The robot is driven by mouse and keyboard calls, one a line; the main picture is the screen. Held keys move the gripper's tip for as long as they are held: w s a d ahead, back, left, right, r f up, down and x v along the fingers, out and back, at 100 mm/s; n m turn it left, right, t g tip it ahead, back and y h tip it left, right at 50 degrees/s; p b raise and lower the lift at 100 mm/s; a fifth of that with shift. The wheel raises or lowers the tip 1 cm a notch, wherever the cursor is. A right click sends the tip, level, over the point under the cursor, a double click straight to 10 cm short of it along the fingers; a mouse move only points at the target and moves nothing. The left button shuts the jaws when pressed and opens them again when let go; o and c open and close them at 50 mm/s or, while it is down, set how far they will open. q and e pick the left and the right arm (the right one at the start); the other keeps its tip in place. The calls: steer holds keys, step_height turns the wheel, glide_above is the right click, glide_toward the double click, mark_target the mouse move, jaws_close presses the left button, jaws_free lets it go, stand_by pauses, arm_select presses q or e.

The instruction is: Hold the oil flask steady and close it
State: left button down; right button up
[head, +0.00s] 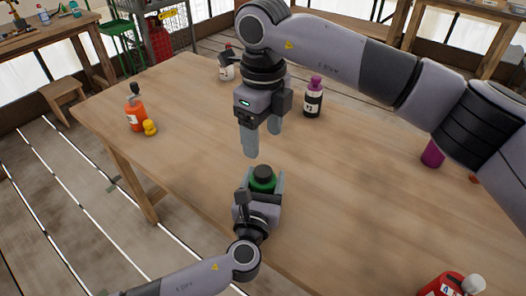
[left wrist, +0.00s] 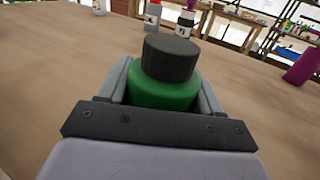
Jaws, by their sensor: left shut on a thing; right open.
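The oil flask (head: 263,185) is green with a black cap (head: 264,173) on top, near the table's front edge. In the left wrist view the green flask body (left wrist: 165,94) stands upright, with the black cap (left wrist: 170,58) on it. I cannot tell how tightly the cap sits. My left gripper (head: 264,187) is shut around the flask body, one finger on each side. It hides the flask's lower part. My right gripper (head: 262,138) is open and empty, pointing down above and slightly behind the cap, apart from it.
On the wooden table (head: 370,200) stand an orange bottle (head: 136,115), a yellow object (head: 150,127), a white bottle (head: 226,70), a black bottle with a purple cap (head: 313,100), a purple object (head: 433,154) and a red container (head: 445,286). The table around the flask is clear.

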step_height(320, 180, up, 3)
steer(key=shift+f, duration=0.15)
arm_select(q)
steer(key=shift+c, duration=0.5)
jaws_free()
steer(key=shift+s+a, duration=0.25)
steer(key=shift+s, duration=0.9)
steer(key=shift+s+a, duration=0.2)
steer(key=shift+s, duration=1)
steer(key=shift+s+a, duration=0.25)
steer(key=shift+s, duration=0.9)
